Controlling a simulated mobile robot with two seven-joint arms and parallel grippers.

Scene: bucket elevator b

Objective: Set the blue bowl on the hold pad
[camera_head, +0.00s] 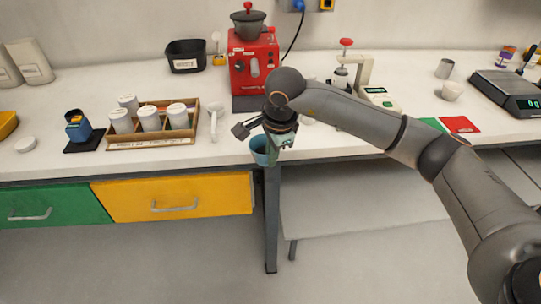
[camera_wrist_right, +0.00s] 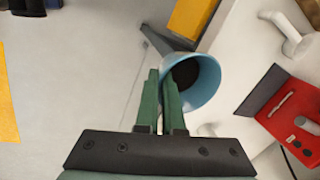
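The light blue bowl (camera_head: 260,151) is at the front edge of the counter, partly hidden by my right gripper (camera_head: 275,141). In the right wrist view the bowl (camera_wrist_right: 208,82) has its dark inside showing, and the green fingers of my right gripper (camera_wrist_right: 162,80) are closed on its near rim. A red pad (camera_head: 459,124) and a green pad (camera_head: 432,123) lie flat side by side on the right part of the counter. Lettering on them is too small to read, so I cannot tell which is the hold pad. Both pads look bare. My left gripper is not in view.
A red machine (camera_head: 254,66) stands behind my right gripper. A wooden rack (camera_head: 152,140) with white jars stands left.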

